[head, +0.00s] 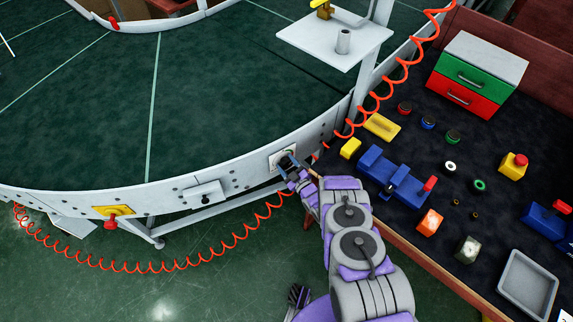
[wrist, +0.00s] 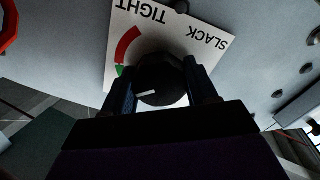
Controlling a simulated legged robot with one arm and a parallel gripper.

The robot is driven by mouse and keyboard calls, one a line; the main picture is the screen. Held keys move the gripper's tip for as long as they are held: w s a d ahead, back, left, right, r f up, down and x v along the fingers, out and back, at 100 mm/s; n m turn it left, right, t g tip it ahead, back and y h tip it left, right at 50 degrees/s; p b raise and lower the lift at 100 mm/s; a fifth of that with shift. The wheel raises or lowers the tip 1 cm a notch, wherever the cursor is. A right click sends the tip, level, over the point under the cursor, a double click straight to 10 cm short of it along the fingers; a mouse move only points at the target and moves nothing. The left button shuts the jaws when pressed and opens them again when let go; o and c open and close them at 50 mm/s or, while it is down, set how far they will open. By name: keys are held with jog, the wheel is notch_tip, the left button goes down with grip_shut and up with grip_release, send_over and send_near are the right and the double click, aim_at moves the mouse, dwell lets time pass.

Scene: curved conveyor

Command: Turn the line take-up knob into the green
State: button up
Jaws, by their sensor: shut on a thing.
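The take-up knob (wrist: 158,84) is black and round, on a white dial plate (wrist: 205,40) fixed to the conveyor's side rail. The plate reads TIGHT and SLACK, upside down in the wrist view. A red arc (wrist: 128,43) and a bit of green (wrist: 119,70) show at its left; my finger and the knob hide the rest of the scale. The knob's white mark (wrist: 146,93) lies on its left, tilted slightly down, below the visible green. My gripper (head: 288,163) is shut on the knob, one finger on each side. In the head view the plate (head: 276,161) is partly hidden.
The curved conveyor belt (head: 210,90) lies beyond its pale rail. An orange coiled cable (head: 180,268) hangs below the rail and runs up at right. A workbench (head: 400,235) with several parts and a drawer box (head: 478,72) stands at right. A yellow plate with a red knob (head: 113,216) is farther left on the rail.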

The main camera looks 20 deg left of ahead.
jog(key=shift+s+d+f, duration=0.15)
jog(key=shift+d+f, duration=0.05)
jog(key=shift+f, duration=0.2)
jog(key=o, duration=0.9)
jog(key=shift+c, duration=0.2)
jog(key=shift+o, duration=0.8)
jog(key=shift+a+r, duration=0.1)
jog(key=shift+r, duration=0.15)
jog(key=v, duration=1.7)
jog(key=shift+p, duration=0.3)
